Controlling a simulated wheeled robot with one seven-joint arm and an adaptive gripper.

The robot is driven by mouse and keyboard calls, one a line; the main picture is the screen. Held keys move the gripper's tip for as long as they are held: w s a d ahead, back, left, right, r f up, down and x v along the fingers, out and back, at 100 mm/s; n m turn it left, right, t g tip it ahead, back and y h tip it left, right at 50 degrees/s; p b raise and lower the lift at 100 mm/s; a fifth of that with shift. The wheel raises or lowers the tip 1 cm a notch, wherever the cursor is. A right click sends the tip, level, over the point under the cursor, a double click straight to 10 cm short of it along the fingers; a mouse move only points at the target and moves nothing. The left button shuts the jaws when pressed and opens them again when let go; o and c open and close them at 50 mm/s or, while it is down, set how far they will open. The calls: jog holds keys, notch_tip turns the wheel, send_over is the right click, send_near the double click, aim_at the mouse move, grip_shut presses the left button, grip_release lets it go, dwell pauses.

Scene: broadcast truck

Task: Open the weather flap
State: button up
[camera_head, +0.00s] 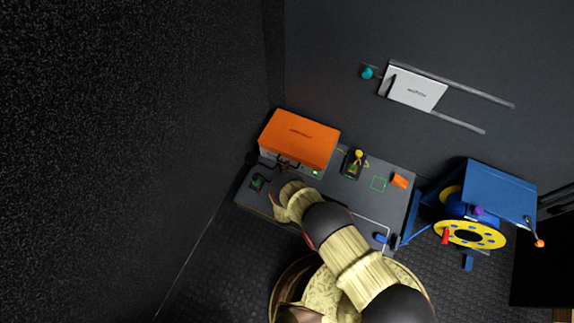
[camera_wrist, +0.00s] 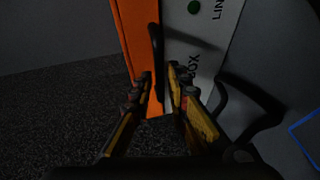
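An orange box (camera_head: 300,138) with a pale front stands at the back left of the dark bench in the head view. In the wrist view its orange panel (camera_wrist: 136,40) lies beside a white face (camera_wrist: 200,50) with a green dot and partly hidden lettering. I take the orange panel to be the weather flap, but cannot be sure. A black bar handle (camera_wrist: 154,40) runs along the border of the two. My gripper (camera_wrist: 159,72) is partly open, its fingertips on either side of the handle's lower part. I cannot tell if they touch it.
The dark bench (camera_head: 338,203) carries a small device with a yellow top (camera_head: 354,163) and an orange item (camera_head: 399,180). A blue cable reel with yellow flanges (camera_head: 470,235) stands right. A dark wall rises left of the box.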

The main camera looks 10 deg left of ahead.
jog(key=shift+x, duration=1.1)
jog(key=shift+c, duration=1.1)
grip_shut()
